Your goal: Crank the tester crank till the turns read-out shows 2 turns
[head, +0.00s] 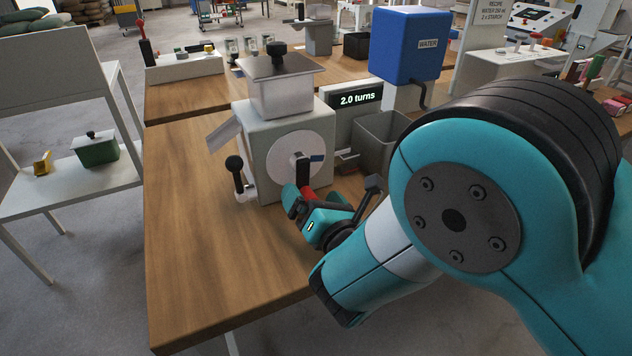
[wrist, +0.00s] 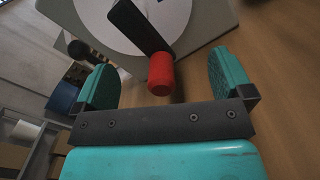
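The tester (head: 260,150) is a pale box with a hopper and black-knobbed lid on the wooden bench. Its read-out (head: 358,99) shows "2.0 turns". The crank has a dark arm (head: 301,170) on a white round dial (head: 288,154) and a red grip, which shows clearly in the wrist view (wrist: 161,73). My gripper (head: 298,197) is at the front of the tester by the crank's lower end. In the wrist view my gripper (wrist: 168,80) is open, its teal fingers apart on both sides of the red grip with gaps; neither finger visibly touches it.
A black-knobbed lever (head: 236,172) stands at the tester's left side. A grey open bin (head: 382,140) and a blue water tank (head: 407,45) are to the right. The bench's left front (head: 190,270) is clear. A white side table (head: 70,180) stands further left.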

